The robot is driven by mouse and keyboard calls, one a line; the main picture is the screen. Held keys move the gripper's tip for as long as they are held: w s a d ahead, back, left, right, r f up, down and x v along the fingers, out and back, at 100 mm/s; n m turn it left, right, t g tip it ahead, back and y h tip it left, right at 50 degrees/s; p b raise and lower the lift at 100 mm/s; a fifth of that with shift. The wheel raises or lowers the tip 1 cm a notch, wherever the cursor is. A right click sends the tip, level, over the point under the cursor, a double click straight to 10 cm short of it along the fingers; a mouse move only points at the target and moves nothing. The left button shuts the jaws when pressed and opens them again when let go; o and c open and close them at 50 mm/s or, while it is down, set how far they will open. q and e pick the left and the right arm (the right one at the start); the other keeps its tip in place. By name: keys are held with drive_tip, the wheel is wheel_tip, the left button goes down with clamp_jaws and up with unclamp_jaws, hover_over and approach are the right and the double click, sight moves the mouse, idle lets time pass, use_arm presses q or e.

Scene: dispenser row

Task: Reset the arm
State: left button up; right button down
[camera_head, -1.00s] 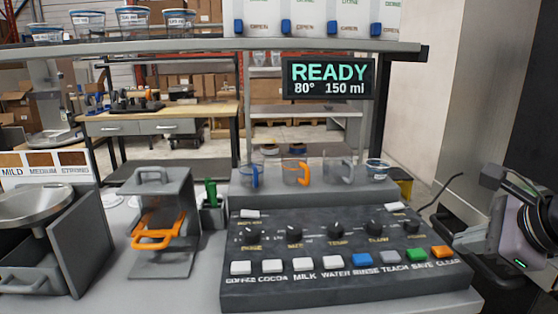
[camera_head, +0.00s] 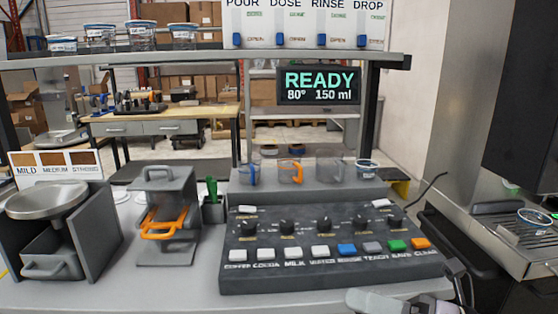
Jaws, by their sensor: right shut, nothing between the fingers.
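My right gripper (camera_head: 457,284) shows only in part at the bottom right of the head view, low in front of the right end of the button console (camera_head: 330,272). It is shut and holds nothing. A pale link of my right arm (camera_head: 395,303) lies along the bottom edge. The rest of that arm is cut off by the frame. My left gripper is not in view.
The display (camera_head: 319,85) reads READY, 80°, 150 ml. Several cups stand on the ledge behind the console. An orange-handled press (camera_head: 166,190) and a metal-pan scale (camera_head: 47,201) stand left. A drip tray (camera_head: 507,233) with a cup is at right.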

drive_tip(key=d+f+m+t+h+p, duration=0.1)
drive_tip(key=d+f+m+t+h, duration=0.45)
drive_tip(key=m, duration=0.85)
drive_tip(key=d+f+m+t+h+p, duration=0.15)
drive_tip(key=f+m+t+h, duration=0.35)
drive_tip(key=f+m, duration=0.6)
drive_tip(key=s+d+f+m+g+h, duration=0.1)
drive_tip(key=s+f+m+g+h, duration=0.4)
drive_tip(key=s+f+m, duration=0.6)
wheel_tip(320, 180, down, 3)
drive_tip(key=shift+s+d+f+g, duration=0.15)
drive_tip(key=shift+s+g, duration=0.35)
drive_tip(key=shift+g, duration=0.65)
